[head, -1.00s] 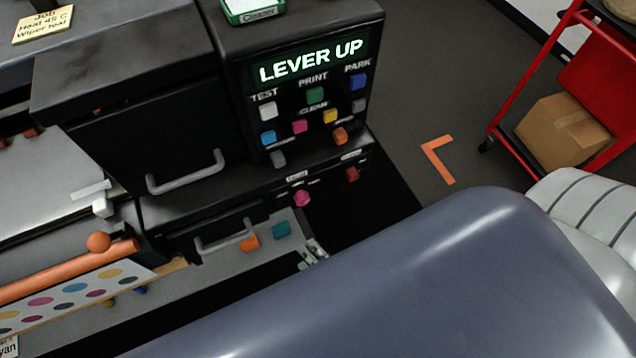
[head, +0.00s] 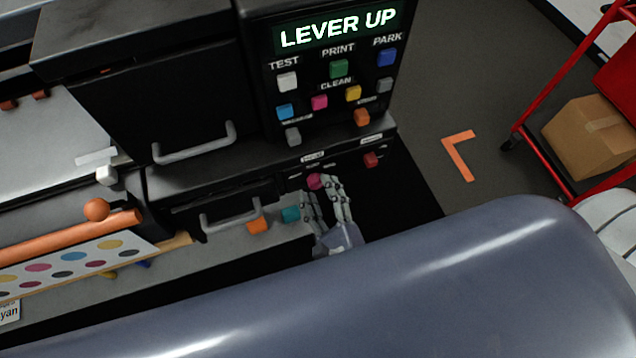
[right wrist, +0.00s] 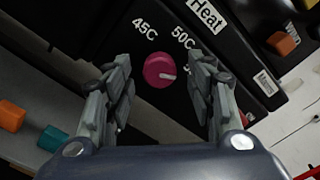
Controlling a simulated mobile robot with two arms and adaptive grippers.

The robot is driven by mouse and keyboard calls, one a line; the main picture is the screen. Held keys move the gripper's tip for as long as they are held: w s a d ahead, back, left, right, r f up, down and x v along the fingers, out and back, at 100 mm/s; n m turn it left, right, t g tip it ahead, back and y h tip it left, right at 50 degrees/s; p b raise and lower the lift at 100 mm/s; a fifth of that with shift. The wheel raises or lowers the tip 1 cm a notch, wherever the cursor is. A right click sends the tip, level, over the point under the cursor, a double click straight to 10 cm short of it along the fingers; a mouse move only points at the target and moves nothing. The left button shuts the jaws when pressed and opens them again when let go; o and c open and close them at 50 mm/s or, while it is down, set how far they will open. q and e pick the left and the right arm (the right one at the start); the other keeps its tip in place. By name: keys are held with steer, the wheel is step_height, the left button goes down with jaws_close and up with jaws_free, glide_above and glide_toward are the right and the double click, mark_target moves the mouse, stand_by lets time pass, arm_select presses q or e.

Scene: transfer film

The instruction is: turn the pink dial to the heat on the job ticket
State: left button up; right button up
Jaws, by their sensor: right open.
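The pink dial (head: 315,181) is on the black front panel below the screen unit in the head view. In the right wrist view the dial (right wrist: 159,70) has a pale pointer mark toward its right side. "45C" is printed at its upper left and "50C" at its upper right; a further label at the right is partly hidden by a finger. My right gripper (head: 327,188) is open at the dial, one finger on each side in the wrist view, with gaps showing. Contact cannot be told. My left gripper is not in view. The job ticket is out of view now.
A red knob (head: 371,160) sits right of the dial. Teal (head: 291,214) and orange (head: 257,226) blocks are left of my gripper. A drawer handle (head: 230,217) juts out nearby. Above, the screen (head: 338,28) reads "LEVER UP" over several coloured buttons. My arm covers the foreground.

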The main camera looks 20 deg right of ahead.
steer(key=shift+w, duration=1)
steer(key=c, duration=1.1)
